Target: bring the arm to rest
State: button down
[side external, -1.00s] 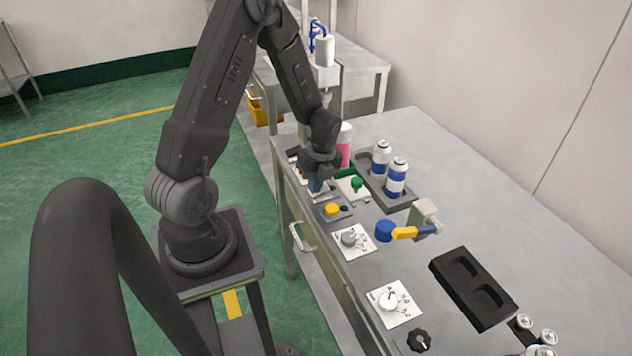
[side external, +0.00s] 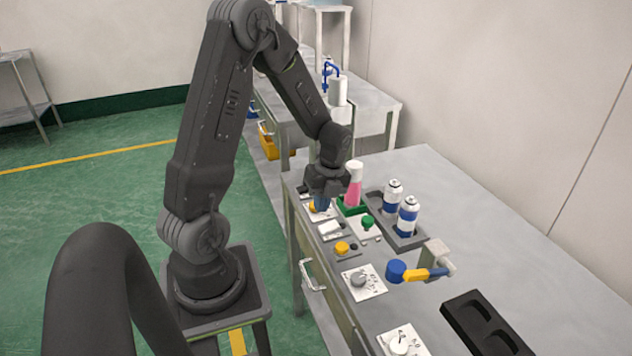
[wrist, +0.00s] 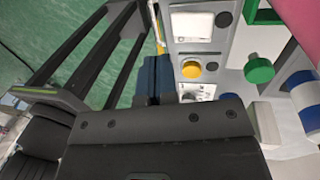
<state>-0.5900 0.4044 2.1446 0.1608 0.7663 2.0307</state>
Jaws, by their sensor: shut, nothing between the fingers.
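My arm is bent over the near left edge of the workbench (side external: 430,185). My gripper (side external: 321,204) points down, low over the panel row at the far end of that edge. Its blue fingertips are together with nothing between them. They partly hide a white plate with a yellow knob (side external: 313,207); whether they touch it I cannot tell. In the wrist view the blue fingers (wrist: 153,80) show beside the dark gripper body, left of a yellow knob (wrist: 190,69).
A pink bottle (side external: 354,184) and a green knob (side external: 367,221) stand close right of the gripper. Two blue-and-white cans (side external: 407,216) stand in a dark tray. A blue-and-yellow lever (side external: 415,273) and an empty black tray (side external: 487,325) are nearer. Space above the bench is clear.

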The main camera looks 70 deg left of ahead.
notch_tip(320, 180, up, 7)
jog(key=s, duration=0.2)
jog(key=s+d+r+n+t, duration=0.3)
jog(key=d+r+n+t, duration=0.1)
jog(key=d+r+n, duration=0.3)
jog(key=s+d+r+n+t, duration=0.2)
jog(key=d+r+n, duration=0.5)
jog(key=d+n, duration=0.4)
jog(key=shift+s+d+t, duration=0.4)
jog(key=shift+d+t, duration=0.5)
jog(key=shift+d, duration=0.25)
